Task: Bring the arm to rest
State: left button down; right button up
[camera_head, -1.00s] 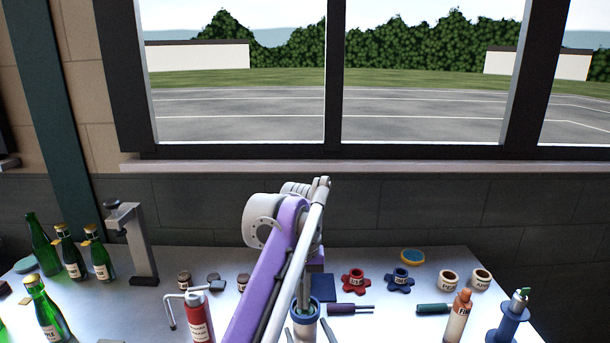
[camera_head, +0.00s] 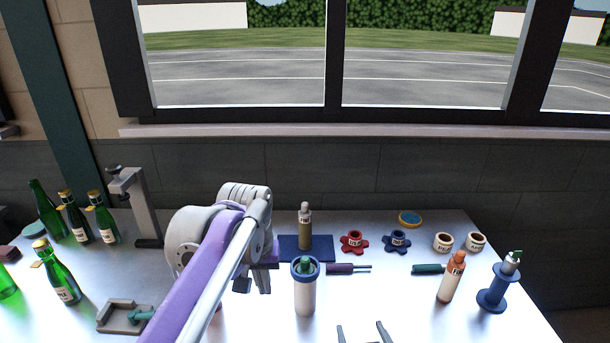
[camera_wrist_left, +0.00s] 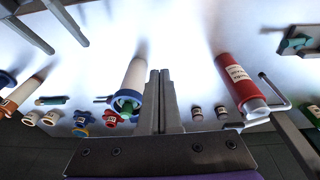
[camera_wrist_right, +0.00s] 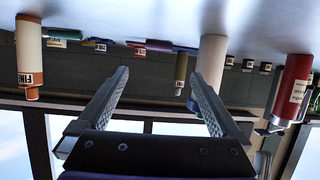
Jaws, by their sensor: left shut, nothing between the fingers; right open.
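My left gripper (camera_head: 264,284) hangs over the middle of the bench, just left of a white cylinder (camera_head: 304,296) with a blue rim and green inside. Its fingers are shut with nothing between them; they also show in the left wrist view (camera_wrist_left: 158,98). My right gripper (camera_head: 361,333) is at the bottom edge of the head view, right of the cylinder. In the right wrist view (camera_wrist_right: 158,82) its fingers are wide apart and empty. My purple and white left arm hides part of the bench in the head view.
A bottle (camera_head: 305,230) stands on a blue mat (camera_head: 325,243). Green bottles (camera_head: 62,277) and a grey stand (camera_head: 146,210) are at left. An orange-topped bottle (camera_head: 447,284) and blue spool (camera_head: 491,299) stand at right. A red cylinder (camera_wrist_left: 238,82) is near my left gripper.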

pick_arm(q)
jog(key=s+a+f+t+p, duration=0.1)
jog(key=s+a+f, duration=0.3)
jog(key=s+f, duration=0.3)
jog(key=s+a+f+t, duration=0.2)
jog(key=s+a+f, duration=0.3)
jog(key=s, duration=0.8)
notch_tip(320, 180, down, 4)
jog(key=shift+a+r+p, duration=0.2)
jog(key=shift+r+p, duration=0.05)
jog(key=shift+p, duration=0.15)
pick_arm(e)
jog(key=s+d+f+g, duration=0.1)
jog(key=s+g, duration=0.3)
jog(key=s, duration=0.5)
jog(key=s+d+m+g+h, duration=0.1)
jog(key=s+d+g, duration=0.3)
jog(key=s, duration=0.5)
jog(key=shift+f, duration=0.4)
jog(key=shift+d, duration=0.1)
